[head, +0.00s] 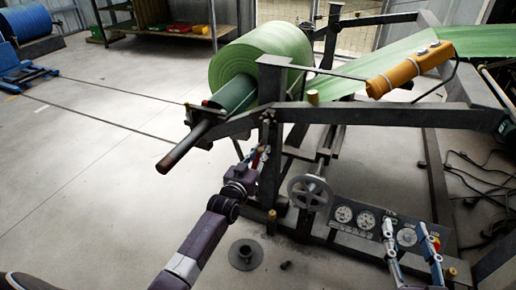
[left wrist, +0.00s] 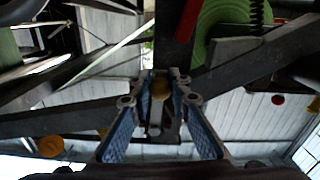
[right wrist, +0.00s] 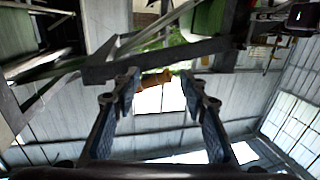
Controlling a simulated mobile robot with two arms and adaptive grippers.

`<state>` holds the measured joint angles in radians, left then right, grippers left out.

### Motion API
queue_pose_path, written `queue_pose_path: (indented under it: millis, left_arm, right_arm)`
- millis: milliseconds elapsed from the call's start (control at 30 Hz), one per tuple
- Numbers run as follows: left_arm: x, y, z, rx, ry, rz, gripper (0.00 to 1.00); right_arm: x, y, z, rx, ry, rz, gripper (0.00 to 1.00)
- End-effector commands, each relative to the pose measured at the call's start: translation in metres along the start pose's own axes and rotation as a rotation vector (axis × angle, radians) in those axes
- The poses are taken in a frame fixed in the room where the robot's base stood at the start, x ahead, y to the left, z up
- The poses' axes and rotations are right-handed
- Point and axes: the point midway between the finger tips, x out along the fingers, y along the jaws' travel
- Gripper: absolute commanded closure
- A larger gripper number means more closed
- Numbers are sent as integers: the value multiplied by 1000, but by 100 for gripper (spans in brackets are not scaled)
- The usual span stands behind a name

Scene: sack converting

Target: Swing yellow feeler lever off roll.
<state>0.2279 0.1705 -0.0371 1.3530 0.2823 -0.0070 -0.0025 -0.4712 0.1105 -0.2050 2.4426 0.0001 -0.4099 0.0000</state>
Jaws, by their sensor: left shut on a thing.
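The green roll (head: 258,62) sits on its core in the dark stand. An orange-yellow unit (head: 410,68) lies at the end of a dark rod, over the green web to the right of the roll. My left gripper (head: 262,158) is at the stand's front, below the roll. In the left wrist view its fingers close around a small yellow knob (left wrist: 161,87); I cannot tell whether this knob belongs to the feeler lever. My right gripper (right wrist: 155,85) is open and empty. In the head view it is low at the right, in front of the gauge panel.
A handwheel (head: 310,192) and a gauge panel (head: 368,222) are on the stand's near side. The core's shaft (head: 183,147) sticks out toward the left. Cables (head: 480,185) lie on the floor at the right.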

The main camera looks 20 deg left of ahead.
Motion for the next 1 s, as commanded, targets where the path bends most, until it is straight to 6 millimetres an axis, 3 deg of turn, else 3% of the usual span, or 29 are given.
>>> queue_pose_path:
  millis: [400, 600, 900, 933, 1000]
  left_arm:
    - [0, 19, 0, -183, -2, 1, 100]
    - [0, 22, 1, -218, -1, 1, 100]
    - [0, 23, 2, -220, -1, 2, 100]
    - [0, 23, 2, -220, -1, 2, 80]
    - [0, 23, 2, -220, -1, 2, 72]
  right_arm:
    - [-27, 11, 81, -3, -386, 23, 60]
    - [-36, 13, 96, -3, -457, 27, 60]
    - [-37, 13, 97, -3, -459, 27, 60]
    - [-37, 13, 97, -3, -459, 27, 60]
    - [-37, 13, 97, -3, -459, 27, 60]
